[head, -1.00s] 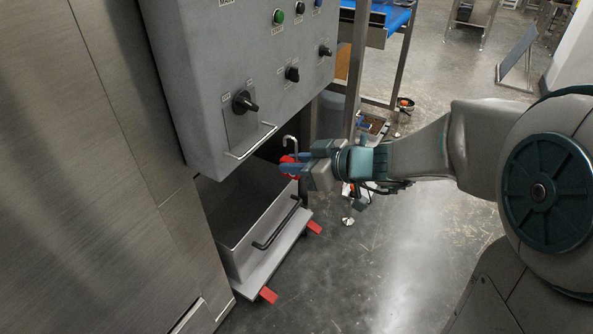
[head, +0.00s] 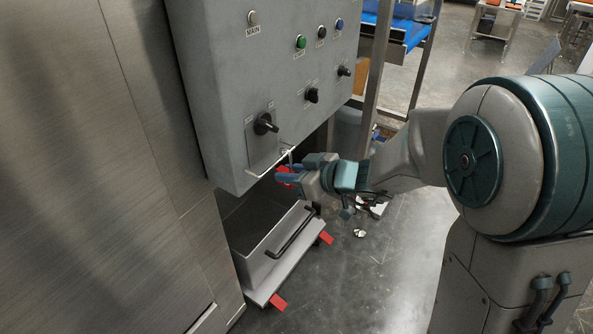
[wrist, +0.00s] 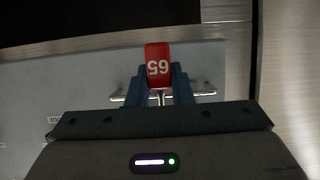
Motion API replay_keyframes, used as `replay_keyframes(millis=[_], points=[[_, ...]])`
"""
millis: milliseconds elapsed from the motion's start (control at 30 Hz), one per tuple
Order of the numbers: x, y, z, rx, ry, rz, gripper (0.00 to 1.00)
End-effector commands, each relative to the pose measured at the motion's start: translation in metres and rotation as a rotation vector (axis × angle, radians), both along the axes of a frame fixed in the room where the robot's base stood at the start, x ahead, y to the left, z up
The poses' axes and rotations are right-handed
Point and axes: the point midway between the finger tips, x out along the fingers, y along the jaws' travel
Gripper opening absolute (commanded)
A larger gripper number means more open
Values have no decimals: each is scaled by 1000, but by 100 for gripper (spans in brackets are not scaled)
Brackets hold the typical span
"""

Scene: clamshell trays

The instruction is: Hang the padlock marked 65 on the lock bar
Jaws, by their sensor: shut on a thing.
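The red padlock marked 65 (wrist: 158,68) is clamped between the blue fingers of my gripper (wrist: 159,85); its number reads upside down in the wrist view. In the head view, the padlock (head: 284,178) shows partly behind the fingers of my gripper (head: 288,172), its shackle pointing up. The lock bar (head: 263,173) is a thin metal rail on the lower front of the grey control box. The shackle is close to the bar's right end. In the wrist view the lock bar (wrist: 204,90) shows on both sides of the fingers. I cannot tell whether the shackle is around it.
The grey control box (head: 225,85) carries a black rotary switch (head: 265,123) above the bar, with more knobs and buttons. A steel cabinet (head: 110,180) stands left.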

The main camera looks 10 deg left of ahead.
Motion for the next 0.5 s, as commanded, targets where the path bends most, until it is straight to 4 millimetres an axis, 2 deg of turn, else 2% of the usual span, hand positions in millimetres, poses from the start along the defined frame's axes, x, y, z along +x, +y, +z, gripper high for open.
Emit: replay_keyframes(millis=[367, 500], points=[[9, 21, 2, -2, 1, 2, 0], [9, 21, -9, 0, -1, 0, 0]])
